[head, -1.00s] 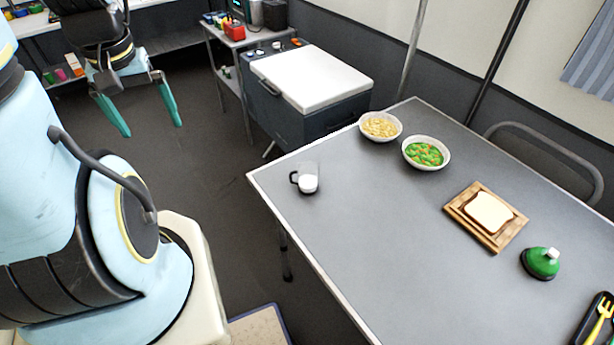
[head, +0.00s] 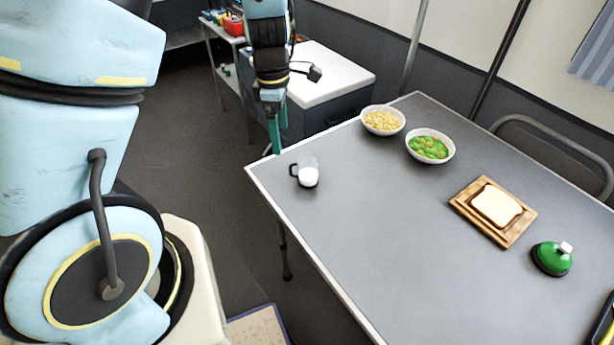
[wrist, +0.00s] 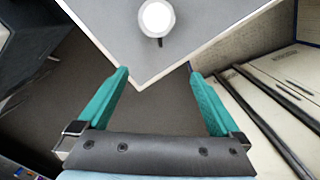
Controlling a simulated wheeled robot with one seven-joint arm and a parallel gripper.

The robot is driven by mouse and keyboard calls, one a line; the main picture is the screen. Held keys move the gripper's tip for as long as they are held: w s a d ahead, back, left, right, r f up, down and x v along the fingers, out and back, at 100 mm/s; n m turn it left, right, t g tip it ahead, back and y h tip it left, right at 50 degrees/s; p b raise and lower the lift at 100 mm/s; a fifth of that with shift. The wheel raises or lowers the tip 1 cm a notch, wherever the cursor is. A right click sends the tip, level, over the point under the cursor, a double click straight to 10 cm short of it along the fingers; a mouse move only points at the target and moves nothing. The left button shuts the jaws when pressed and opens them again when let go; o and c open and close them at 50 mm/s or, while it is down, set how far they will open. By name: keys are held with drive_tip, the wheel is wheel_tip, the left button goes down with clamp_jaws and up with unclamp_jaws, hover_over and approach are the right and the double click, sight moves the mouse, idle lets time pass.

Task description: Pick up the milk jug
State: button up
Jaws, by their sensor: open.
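The milk jug (head: 308,176) is a small clear jug with white milk and a dark handle. It stands upright near the left corner of the grey table (head: 375,225). In the wrist view the jug (wrist: 156,19) is at the top centre, seen from above, with its handle pointing down the picture. My gripper (head: 276,140) is beyond the table's left corner in the head view, fingers pointing down. In the wrist view its two teal fingers (wrist: 157,68) are wide apart and empty, with the table corner between them. The jug lies ahead of the fingertips, apart from them.
A bowl of yellow food (head: 382,121) and a bowl of green and orange food (head: 430,147) stand at the table's back. A white-lidded box (head: 335,75) is behind my gripper.

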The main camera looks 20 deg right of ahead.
sight(307, 173)
drive_tip(key=shift+s+d+f+n+p, duration=0.15)
drive_tip(key=shift+s+d+f+n, duration=0.55)
drive_tip(key=shift+f, duration=1.75)
drive_tip(key=shift+s+d+f+n+p, duration=0.1)
drive_tip(key=shift+d+f+n+p, duration=0.15)
drive_tip(key=shift+d+f, duration=1.65)
drive_tip(key=shift+s+d+f+n+p, duration=0.1)
drive_tip(key=shift+s+d+f+n, duration=0.35)
drive_tip(key=shift+f, duration=2.6)
drive_tip(key=shift+w+a, duration=0.15)
clamp_jaws()
drive_tip(key=shift+r, duration=0.25)
